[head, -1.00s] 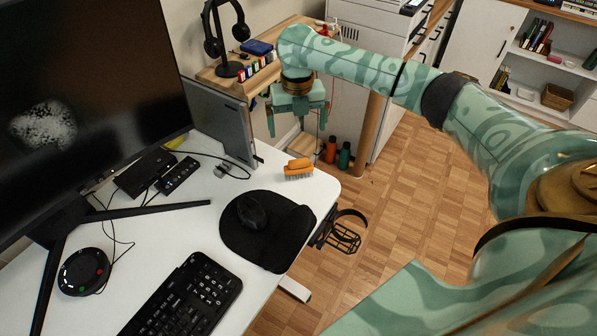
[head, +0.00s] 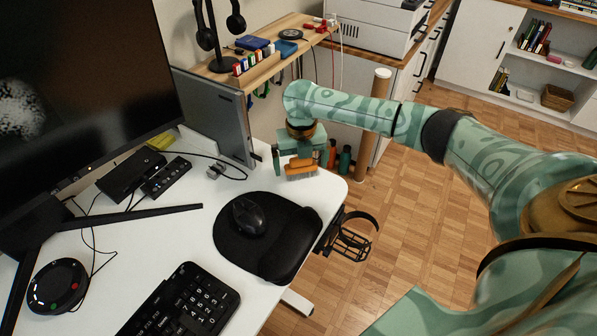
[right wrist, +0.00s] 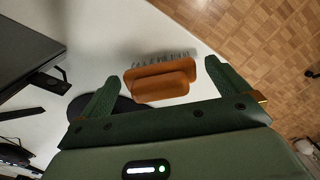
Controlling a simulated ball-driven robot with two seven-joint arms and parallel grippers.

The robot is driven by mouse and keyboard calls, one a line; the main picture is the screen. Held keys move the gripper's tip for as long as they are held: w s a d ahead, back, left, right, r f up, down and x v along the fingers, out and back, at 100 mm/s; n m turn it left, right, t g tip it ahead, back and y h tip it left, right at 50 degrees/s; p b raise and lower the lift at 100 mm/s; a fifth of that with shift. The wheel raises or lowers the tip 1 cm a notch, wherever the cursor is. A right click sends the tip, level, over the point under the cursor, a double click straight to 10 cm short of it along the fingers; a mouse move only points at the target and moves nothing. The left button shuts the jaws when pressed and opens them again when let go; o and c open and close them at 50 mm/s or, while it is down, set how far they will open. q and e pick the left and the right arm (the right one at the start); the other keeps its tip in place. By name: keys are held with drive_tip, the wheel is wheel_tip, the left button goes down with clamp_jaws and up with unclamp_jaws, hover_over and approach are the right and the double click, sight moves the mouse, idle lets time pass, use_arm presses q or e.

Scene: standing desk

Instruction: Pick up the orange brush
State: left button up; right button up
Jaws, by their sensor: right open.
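The orange brush (head: 300,169) lies on the white desk near its far right corner, with grey bristles along one side. In the right wrist view the brush (right wrist: 160,82) sits between the two green fingers and slightly beyond them. My right gripper (head: 302,165) is open at the brush, with a finger on either side in the head view. In the right wrist view the open right gripper (right wrist: 158,88) shows gaps between both fingers and the brush. Whether the fingers reach down to the desk cannot be told. My left gripper is not in view.
A black mouse pad (head: 262,240) with a mouse lies in front of the brush. A grey panel (head: 212,115) stands left of it, and a wooden shelf (head: 262,70) with small items is behind. The desk's right edge is close to the brush.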

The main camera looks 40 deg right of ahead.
drive_tip(key=shift+f, duration=0.45)
drive_tip(key=shift+r, duration=0.2)
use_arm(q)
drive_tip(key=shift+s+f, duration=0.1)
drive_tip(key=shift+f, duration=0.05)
use_arm(e)
drive_tip(key=c, duration=1.1)
drive_tip(key=shift+r, duration=0.1)
drive_tip(key=shift+r+p, duration=0.3)
drive_tip(key=shift+p, duration=0.05)
wheel_tip(320, 180, up, 3)
drive_tip(key=shift+f+p, duration=0.1)
drive_tip(key=shift+p, duration=0.8)
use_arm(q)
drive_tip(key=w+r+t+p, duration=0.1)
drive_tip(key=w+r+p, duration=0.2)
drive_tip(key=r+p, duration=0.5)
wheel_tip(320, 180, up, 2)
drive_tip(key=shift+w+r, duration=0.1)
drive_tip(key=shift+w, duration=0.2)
use_arm(e)
drive_tip(key=s+r, duration=0.3)
drive_tip(key=s, duration=0.1)
drive_tip(key=s+r, duration=0.3)
drive_tip(key=s, duration=0.2)
drive_tip(key=s+d+r, duration=0.1)
drive_tip(key=s+r, duration=0.2)
drive_tip(key=s, duration=0.2)
drive_tip(key=shift+r, duration=0.2)
